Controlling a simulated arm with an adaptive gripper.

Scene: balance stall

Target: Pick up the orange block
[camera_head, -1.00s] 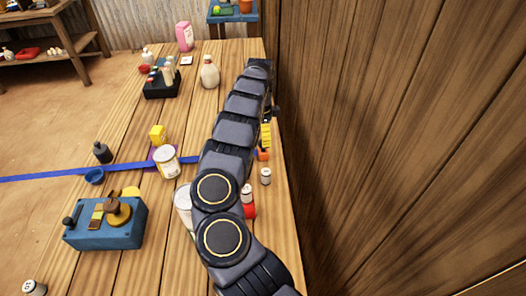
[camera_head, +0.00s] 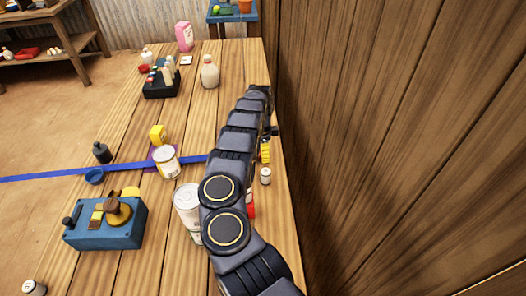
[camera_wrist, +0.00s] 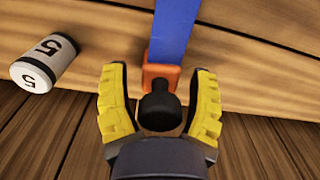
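The orange block (camera_wrist: 162,77) lies on the wooden table in the wrist view, at the end of a blue strip (camera_wrist: 174,35). My gripper (camera_wrist: 157,72) is open, with yellow pads to the left and right of the block and a visible gap on each side. A dark knob-like shape in front hides the block's lower part; I cannot tell what it is. In the head view, my gripper (camera_head: 265,150) is low by the table's right edge, partly behind my arm. The block is hidden there.
A small white can marked 5 (camera_wrist: 45,63) lies left of my gripper in the wrist view; the head view shows a can (camera_head: 265,176) close by. A wooden wall (camera_head: 400,130) stands right of the table. A larger white can (camera_head: 187,200) is beside my arm.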

